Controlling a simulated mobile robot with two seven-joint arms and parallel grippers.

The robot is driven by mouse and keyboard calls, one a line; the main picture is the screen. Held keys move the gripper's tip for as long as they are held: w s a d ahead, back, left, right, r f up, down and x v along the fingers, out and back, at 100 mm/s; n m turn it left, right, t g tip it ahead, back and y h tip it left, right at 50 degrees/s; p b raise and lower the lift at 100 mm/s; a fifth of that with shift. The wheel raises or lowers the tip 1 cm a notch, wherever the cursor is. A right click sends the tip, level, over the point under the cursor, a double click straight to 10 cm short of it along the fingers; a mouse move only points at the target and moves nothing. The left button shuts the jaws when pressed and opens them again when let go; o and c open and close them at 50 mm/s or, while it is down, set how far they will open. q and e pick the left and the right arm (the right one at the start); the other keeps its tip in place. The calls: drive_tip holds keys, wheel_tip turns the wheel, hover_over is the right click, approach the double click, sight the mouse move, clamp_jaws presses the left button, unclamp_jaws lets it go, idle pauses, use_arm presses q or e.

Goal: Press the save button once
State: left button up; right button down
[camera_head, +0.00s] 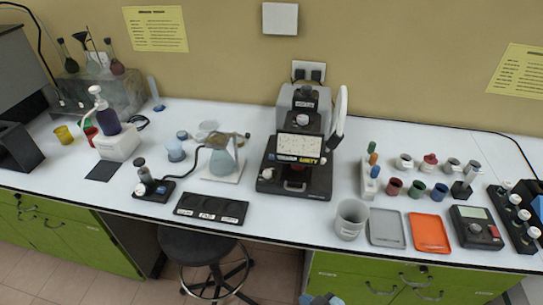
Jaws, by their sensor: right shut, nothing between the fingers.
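An analysis instrument (293,180) stands near the middle of the bench against the wall. Its tilted screen (299,147) faces me, with a strip of small coloured buttons (297,159) along its lower edge. Their labels are too small to read, so I cannot tell which one is the save button. My right gripper (321,299) shows only in part at the bottom edge, low in front of the bench and well apart from the instrument. It is shut and empty. My left gripper is not in view.
A grey beaker (351,219), grey tray (387,228) and orange tray (430,233) stand front right of the instrument. A flask (222,163) on a stand and a black three-part panel (210,208) are to its left. A stool (205,243) stands below the bench.

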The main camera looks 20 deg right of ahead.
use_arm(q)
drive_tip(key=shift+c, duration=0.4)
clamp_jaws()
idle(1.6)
